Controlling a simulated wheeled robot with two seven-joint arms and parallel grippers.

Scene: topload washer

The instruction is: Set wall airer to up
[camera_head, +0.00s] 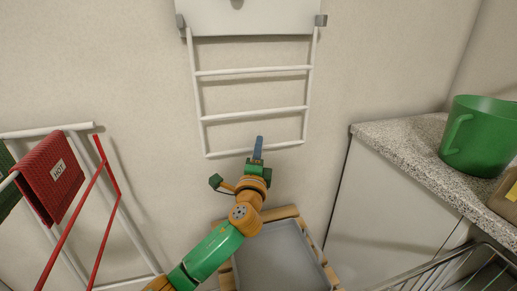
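The wall airer (253,112) is a white frame with several rungs. It hangs down along the wall below a white panel (250,14), held at grey brackets at its upper corners. My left gripper (258,148) comes up from below, and its blue finger part overlaps the middle of the airer's lowest bar in the picture. I cannot tell whether it touches the bar or is only in front of it. The fingers are seen nearly edge-on, so their opening is unclear. My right gripper is not in view.
A drying rack with a red cloth (52,178) stands at the left. A speckled counter (410,145) with a green bucket (482,138) is at the right. A wire basket (455,275) is at the lower right. A wooden-framed grey tray (280,262) lies below my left arm.

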